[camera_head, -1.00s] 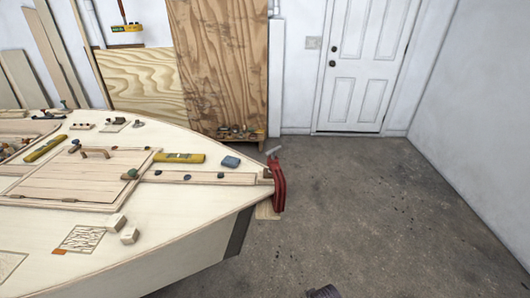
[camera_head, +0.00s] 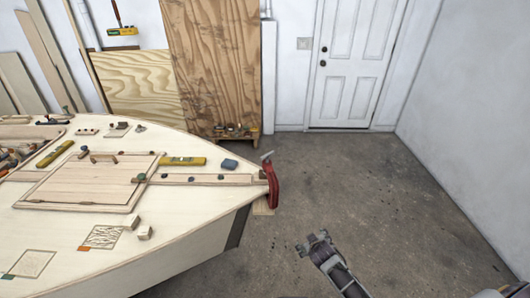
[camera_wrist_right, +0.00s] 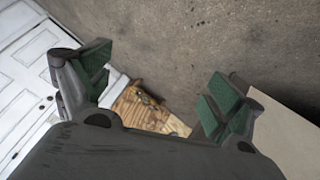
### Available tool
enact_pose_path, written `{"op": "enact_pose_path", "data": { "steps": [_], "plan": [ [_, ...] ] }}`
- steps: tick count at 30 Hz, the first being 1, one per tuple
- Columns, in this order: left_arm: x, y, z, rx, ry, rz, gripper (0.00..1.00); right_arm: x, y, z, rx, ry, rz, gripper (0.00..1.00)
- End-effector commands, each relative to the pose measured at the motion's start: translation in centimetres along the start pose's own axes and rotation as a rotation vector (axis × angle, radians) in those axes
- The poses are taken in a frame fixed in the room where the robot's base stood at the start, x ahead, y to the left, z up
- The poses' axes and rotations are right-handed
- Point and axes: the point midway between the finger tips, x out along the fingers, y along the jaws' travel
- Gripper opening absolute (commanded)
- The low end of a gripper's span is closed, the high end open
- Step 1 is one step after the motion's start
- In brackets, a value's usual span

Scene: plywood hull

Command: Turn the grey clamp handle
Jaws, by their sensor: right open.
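A red clamp (camera_head: 271,186) grips the pointed end of the plywood hull (camera_head: 190,232). Its small grey handle (camera_head: 267,156) sticks up at the clamp's top. My right gripper (camera_head: 314,242) is over the concrete floor, to the right of and nearer than the clamp, and apart from it. In the right wrist view its two green-padded fingers (camera_wrist_right: 150,95) stand wide apart with nothing between them. The clamp cannot be made out in the wrist view. My left gripper is not in view.
Plywood sheets (camera_head: 215,70) lean on the back wall beside a white door (camera_head: 355,65). The floor (camera_head: 400,220) right of the hull is clear.

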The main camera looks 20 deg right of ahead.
Motion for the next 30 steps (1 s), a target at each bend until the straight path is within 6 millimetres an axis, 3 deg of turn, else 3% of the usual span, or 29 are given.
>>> {"op": "enact_pose_path", "data": {
  "steps": [6,15,22,30],
  "plan": [
    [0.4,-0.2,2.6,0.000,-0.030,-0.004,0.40,-1.9,5.0,-6.4,0.012,0.159,0.083,0.93],
    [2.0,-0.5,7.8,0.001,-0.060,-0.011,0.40,-5.7,10.7,-15.9,0.034,0.452,0.143,0.93],
    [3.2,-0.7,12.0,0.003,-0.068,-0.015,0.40,-9.0,12.5,-21.8,0.048,0.675,0.097,0.93],
    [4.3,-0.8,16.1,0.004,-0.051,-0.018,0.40,-12.5,11.4,-26.1,0.068,0.875,-0.066,0.93]
  ]
}}
